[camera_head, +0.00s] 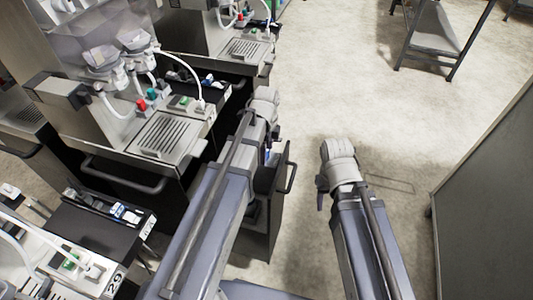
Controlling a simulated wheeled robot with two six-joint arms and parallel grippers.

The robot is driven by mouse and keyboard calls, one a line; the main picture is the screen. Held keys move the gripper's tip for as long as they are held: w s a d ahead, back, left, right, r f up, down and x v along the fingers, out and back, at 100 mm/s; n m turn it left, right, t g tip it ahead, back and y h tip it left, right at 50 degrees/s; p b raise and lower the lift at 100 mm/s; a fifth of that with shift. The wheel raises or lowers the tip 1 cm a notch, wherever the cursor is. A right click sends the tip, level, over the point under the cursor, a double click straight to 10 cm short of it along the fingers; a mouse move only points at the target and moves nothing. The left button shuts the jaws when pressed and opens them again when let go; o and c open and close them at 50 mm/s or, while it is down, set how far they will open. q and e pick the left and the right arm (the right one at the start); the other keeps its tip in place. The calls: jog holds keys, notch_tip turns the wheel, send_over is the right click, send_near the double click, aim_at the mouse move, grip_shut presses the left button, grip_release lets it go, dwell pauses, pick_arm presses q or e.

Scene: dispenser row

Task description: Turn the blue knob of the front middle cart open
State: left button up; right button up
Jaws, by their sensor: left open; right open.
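The cart (92,135) at left centre has a red knob (141,104), green knobs (152,93), a white hose and a slatted drip grille (168,135). I cannot make out a blue knob on its top. A small blue patch (267,155) shows beside my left arm, mostly hidden; I cannot tell what it is. My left arm reaches up the middle past the cart's right side. My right arm stands over the floor further right. Both grippers are out of sight beyond or below the whitish arm joints.
A dark unit with a bar handle (291,178) stands beside my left arm. Another dispenser with a grille (245,50) is behind; one more is at bottom left. A black drawer (90,235) holds blue-white items. A metal rack (430,35) and grey panel (485,200) flank open floor.

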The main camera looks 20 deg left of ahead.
pick_arm(q)
jog(key=shift+c, duration=0.3)
grip_shut()
dwell(0.3)
jog(key=n, duration=0.4)
jog(key=shift+n, duration=0.4)
jog(key=n, duration=0.4)
jog(key=shift+n, duration=0.3)
jog(key=n, duration=0.4)
jog(key=shift+n, duration=2.3)
